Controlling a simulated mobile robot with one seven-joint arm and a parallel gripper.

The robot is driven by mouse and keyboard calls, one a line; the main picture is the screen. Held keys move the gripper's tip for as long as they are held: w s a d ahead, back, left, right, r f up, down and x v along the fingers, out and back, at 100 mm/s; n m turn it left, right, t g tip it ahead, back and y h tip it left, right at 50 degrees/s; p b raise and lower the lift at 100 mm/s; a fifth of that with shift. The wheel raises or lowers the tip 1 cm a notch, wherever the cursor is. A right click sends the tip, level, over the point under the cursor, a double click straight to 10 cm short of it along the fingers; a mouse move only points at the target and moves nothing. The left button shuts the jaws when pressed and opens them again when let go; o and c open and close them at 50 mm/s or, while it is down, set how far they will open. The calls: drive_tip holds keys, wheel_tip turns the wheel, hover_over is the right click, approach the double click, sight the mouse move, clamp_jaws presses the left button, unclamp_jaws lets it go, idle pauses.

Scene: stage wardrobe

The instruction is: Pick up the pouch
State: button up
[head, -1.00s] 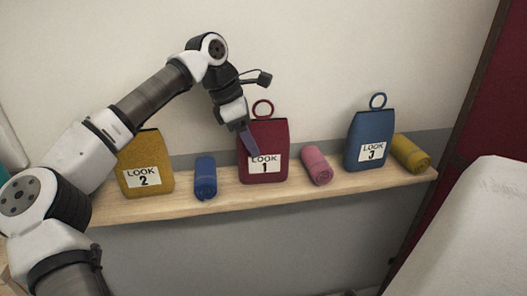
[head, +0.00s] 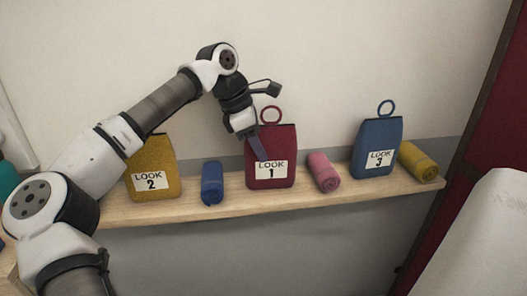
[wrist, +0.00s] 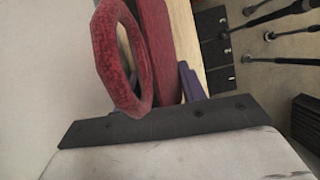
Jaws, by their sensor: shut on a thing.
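The red pouch (head: 284,146) labelled LOOK 1 stands upright on the wooden shelf, with a red ring (head: 271,115) at its top. My gripper (head: 259,149) reaches down over its upper left part, one purple finger lying across its front. In the wrist view the red ring (wrist: 97,52) is close in front, and the red pouch body (wrist: 157,45) lies between the purple fingers. My gripper is shut on the red pouch; the ring hides part of one finger. The pouch still appears to rest on the shelf.
A yellow pouch (head: 156,159) labelled LOOK 2 and a blue pouch (head: 378,138) labelled LOOK 3 stand on the same shelf (head: 240,202). Blue (head: 212,184), pink (head: 324,172) and yellow (head: 418,162) rolls lie between and beside them. A wall rises close behind.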

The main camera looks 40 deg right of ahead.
sight(263, 127)
drive_tip(key=shift+r, duration=0.1)
drive_tip(key=shift+s+r+b, duration=0.15)
drive_tip(key=shift+b, duration=0.25)
wheel_tip(263, 127, up, 6)
drive_tip(key=shift+r+b, duration=0.25)
drive_tip(key=shift+b, duration=0.05)
drive_tip(key=s+a+b, duration=0.2)
drive_tip(key=s+a, duration=0.3)
drive_tip(key=s, duration=0.3)
drive_tip(key=s+a+b, duration=0.3)
drive_tip(key=s+a, duration=0.2)
drive_tip(key=s, duration=0.3)
drive_tip(key=shift+s+a+b, duration=0.2)
drive_tip(key=shift+s+b, duration=0.15)
drive_tip(key=shift+s, duration=0.05)
drive_tip(key=shift+f, duration=0.1)
